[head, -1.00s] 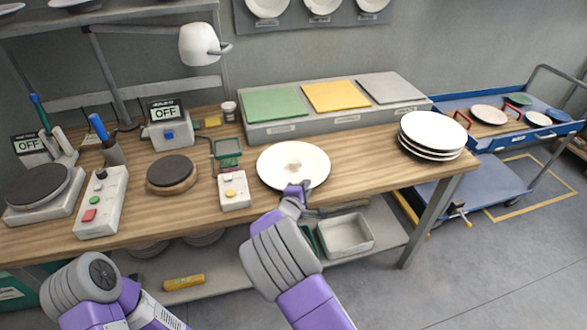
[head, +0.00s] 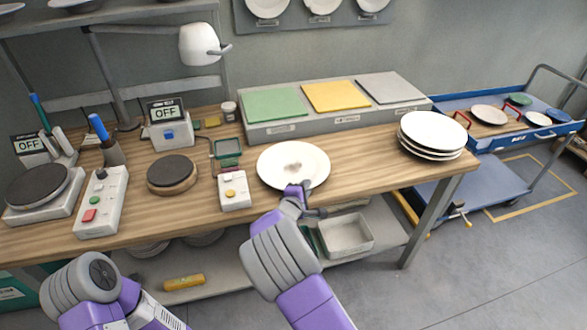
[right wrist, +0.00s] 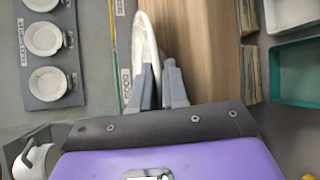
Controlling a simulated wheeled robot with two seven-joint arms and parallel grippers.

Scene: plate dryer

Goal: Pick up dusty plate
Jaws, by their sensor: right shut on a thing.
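The dusty plate (head: 285,158) is a white round plate with a brownish smudge near its middle. It is at the front edge of the wooden workbench in the head view. My right gripper (head: 298,188) is at the plate's near rim and shut on it. In the right wrist view the plate (right wrist: 144,40) shows nearly edge-on, with its rim running down between the two grey fingers (right wrist: 161,82). Whether the plate touches the bench is hard to tell. Part of my left arm shows at the lower left, but its gripper is out of view.
A stack of white plates (head: 432,130) stands at the bench's right end. A box with green, yellow and grey pads (head: 335,97) lies behind the plate. A small button box (head: 234,192) is close on its left. A blue cart (head: 480,140) stands at the right.

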